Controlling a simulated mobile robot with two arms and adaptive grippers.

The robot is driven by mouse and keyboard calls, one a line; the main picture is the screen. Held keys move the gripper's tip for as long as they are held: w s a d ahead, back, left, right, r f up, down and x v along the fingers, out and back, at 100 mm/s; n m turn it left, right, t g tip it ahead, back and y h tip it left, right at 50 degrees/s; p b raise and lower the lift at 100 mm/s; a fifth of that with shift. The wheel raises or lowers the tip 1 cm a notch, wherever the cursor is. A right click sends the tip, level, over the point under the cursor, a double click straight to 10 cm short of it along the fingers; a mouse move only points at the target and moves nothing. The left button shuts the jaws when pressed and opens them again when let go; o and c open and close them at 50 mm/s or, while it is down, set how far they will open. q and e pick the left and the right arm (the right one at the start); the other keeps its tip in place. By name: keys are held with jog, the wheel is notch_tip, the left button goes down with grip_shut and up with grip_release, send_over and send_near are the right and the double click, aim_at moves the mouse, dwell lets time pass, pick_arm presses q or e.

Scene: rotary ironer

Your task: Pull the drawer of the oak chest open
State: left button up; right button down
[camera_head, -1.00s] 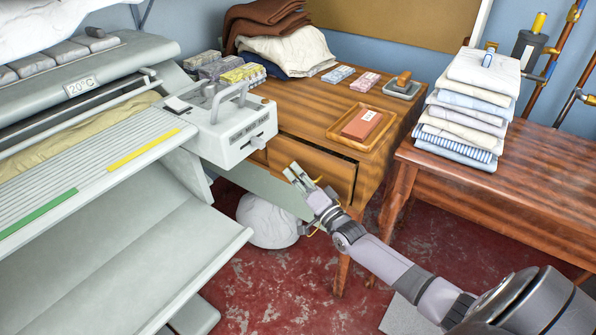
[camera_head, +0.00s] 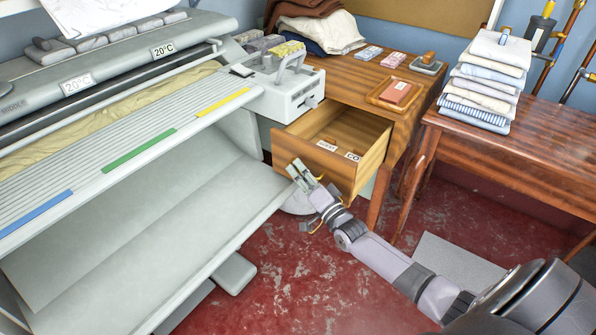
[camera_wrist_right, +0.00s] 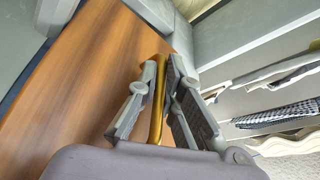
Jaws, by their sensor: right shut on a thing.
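The oak chest (camera_head: 350,84) stands behind the pale ironer's end. Its drawer (camera_head: 333,172) is pulled out, with the inside showing and two small labelled cards in it. My right gripper (camera_head: 298,172) is at the drawer's front face. In the right wrist view, the gripper (camera_wrist_right: 163,85) is shut on the brass handle (camera_wrist_right: 157,105), which runs between its fingers in front of the wooden drawer face. The handle is mostly hidden in the head view. My left gripper is not in view.
The ironer (camera_head: 150,140) fills the left side, close to the drawer's left. A side table (camera_head: 510,150) with folded linen (camera_head: 487,85) stands at the right. A wooden tray (camera_head: 393,96) is on the chest. Red floor (camera_head: 300,270) is open in front.

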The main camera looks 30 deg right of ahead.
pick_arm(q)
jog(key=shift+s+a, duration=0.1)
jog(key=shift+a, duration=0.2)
pick_arm(e)
jog(key=shift+s+a, duration=0.15)
jog(key=shift+a, duration=0.1)
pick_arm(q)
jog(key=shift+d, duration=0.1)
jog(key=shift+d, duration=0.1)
pick_arm(e)
jog(key=c, duration=1.7)
grip_release()
jog(key=v, duration=1.2)
